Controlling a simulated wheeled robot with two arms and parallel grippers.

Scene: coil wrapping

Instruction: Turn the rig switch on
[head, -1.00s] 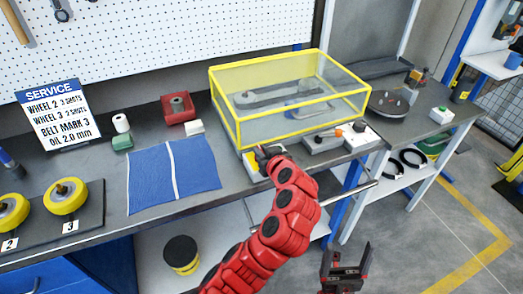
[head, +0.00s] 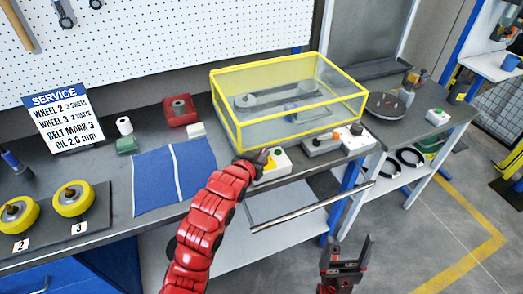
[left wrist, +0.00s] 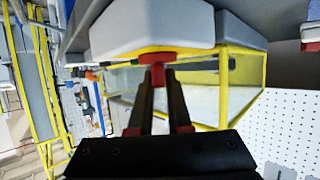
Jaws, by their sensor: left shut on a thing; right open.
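A white control box (head: 281,162) with a green button and a yellow patch sits at the bench edge before the yellow-framed cover. My left gripper (head: 259,158) is at its left side. In the left wrist view its fingers close on a red knob (left wrist: 158,66) with a yellow collar on a white box (left wrist: 150,28). A grey box (head: 322,145) with an orange-tipped lever and a black knob (head: 357,128) stand to the right. I cannot tell which control is the rig switch. My right gripper (head: 345,252) is open and empty, low in front of the bench.
The yellow-framed clear cover (head: 285,135) encloses the belt rig. A metal bar (head: 310,208) projects below the bench edge. A blue mat (head: 172,177), yellow wheels (head: 72,198) and a service sign (head: 66,119) are at left.

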